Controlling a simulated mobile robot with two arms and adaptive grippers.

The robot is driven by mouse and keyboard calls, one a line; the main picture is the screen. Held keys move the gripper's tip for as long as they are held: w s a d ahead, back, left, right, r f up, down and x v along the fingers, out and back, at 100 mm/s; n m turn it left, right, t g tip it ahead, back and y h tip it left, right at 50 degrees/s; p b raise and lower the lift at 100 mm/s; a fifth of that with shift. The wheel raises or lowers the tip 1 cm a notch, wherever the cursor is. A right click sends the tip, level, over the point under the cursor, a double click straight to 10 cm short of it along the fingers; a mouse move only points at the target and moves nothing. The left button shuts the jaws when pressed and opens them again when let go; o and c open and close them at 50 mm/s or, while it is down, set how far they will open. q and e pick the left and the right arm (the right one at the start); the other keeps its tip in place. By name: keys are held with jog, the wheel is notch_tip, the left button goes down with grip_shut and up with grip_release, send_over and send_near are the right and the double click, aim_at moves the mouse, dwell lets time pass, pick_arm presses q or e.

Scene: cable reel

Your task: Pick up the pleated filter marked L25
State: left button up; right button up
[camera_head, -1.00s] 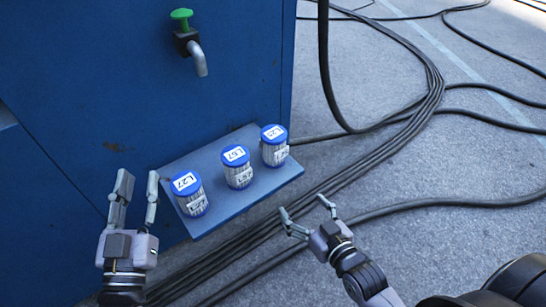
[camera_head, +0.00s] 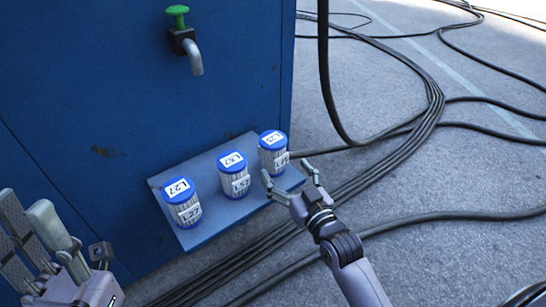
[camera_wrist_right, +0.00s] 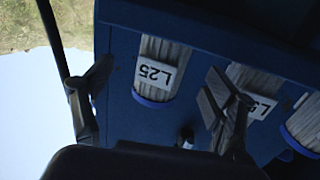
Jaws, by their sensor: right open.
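The pleated filter marked L25 (camera_head: 272,158) has a blue lid and a pale ribbed body. It stands upright at the right end of a blue-grey shelf (camera_head: 234,211). In the right wrist view the L25 filter (camera_wrist_right: 160,72) appears upside down, between the spread fingers and beyond them. My right gripper (camera_head: 285,168) is open and empty, just in front of and right of it; contact is not visible. My left gripper (camera_head: 25,203) is at the lower left, away from the filters, its opening unclear from this angle.
A filter marked L57 or L67 (camera_head: 234,184) stands left of L25, and one marked L27 (camera_head: 182,212) farther left. A blue cabinet (camera_head: 130,80) with a green-handled tap (camera_head: 181,38) rises behind. Black cables (camera_head: 425,120) lie on the floor at right.

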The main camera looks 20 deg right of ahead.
aim_at(279, 166)
jog(key=shift+w+a, duration=0.15)
jog(key=shift+w, duration=0.6)
jog(key=w+b, duration=0.1)
jog(key=w, duration=0.1)
jog(key=w+a+b, duration=0.1)
jog(key=w, duration=0.1)
jog(key=shift+f+b, duration=0.2)
jog(key=shift+b, duration=0.15)
jog(key=shift+w+a+r, duration=0.1)
jog(key=shift+w, duration=0.4)
jog(key=shift+c, duration=0.5)
jog(key=c, duration=1.3)
jog(key=shift+r, duration=0.1)
jog(key=shift+c, duration=0.7)
